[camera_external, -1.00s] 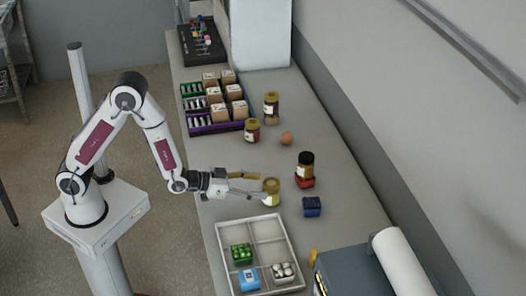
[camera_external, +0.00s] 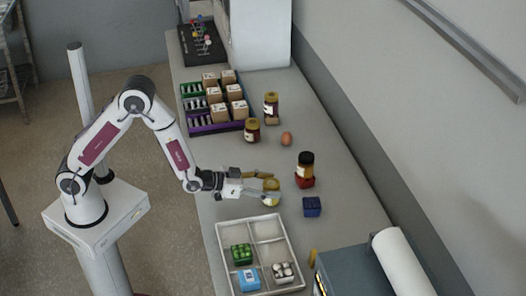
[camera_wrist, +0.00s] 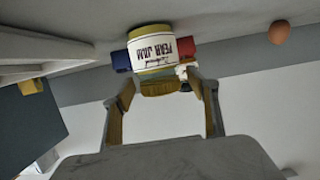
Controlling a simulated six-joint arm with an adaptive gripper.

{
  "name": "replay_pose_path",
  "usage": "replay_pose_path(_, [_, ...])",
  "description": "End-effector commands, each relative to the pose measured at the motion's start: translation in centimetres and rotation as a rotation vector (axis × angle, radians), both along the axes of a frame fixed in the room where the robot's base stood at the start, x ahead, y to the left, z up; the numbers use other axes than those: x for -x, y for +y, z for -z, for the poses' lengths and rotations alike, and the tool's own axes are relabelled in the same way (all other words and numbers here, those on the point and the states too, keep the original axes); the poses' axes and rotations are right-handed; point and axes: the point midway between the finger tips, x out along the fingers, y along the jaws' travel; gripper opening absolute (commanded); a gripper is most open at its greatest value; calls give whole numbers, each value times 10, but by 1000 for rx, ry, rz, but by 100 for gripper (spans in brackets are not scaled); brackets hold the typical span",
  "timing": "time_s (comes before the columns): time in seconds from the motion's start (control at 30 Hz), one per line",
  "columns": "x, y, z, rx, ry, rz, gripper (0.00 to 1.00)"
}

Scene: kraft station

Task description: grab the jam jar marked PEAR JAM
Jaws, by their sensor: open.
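The jam jar marked PEAR JAM (camera_wrist: 155,48) shows upside down in the wrist view, with its white label facing me and a gold lid. In the external view the jar (camera_external: 272,186) stands on the bench, partly hidden by my fingers. My gripper (camera_external: 268,186) is open there, with its fingers at the jar. In the wrist view my gripper (camera_wrist: 166,88) has its two fingertips apart, one towards each side of the lid. I cannot tell whether they touch the jar.
A dark-lidded jar (camera_external: 306,160) stands by a red block, near a blue block (camera_external: 312,206). Two other jars (camera_external: 252,130) (camera_external: 271,107) and an egg (camera_external: 287,138) are farther back. A divided tray (camera_external: 222,250) lies in front, and a crate with boxes (camera_external: 214,128) at the back.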

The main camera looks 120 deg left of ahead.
Motion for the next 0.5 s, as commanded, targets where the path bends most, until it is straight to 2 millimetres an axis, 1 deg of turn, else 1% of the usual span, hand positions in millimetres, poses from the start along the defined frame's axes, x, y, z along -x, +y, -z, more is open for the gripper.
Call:
replay_pose_path(0.13, [-4, 5, 2, -1, -1, 0, 59])
replay_pose_path(0.5, [-5, 5, 2, -1, -1, 0, 59])
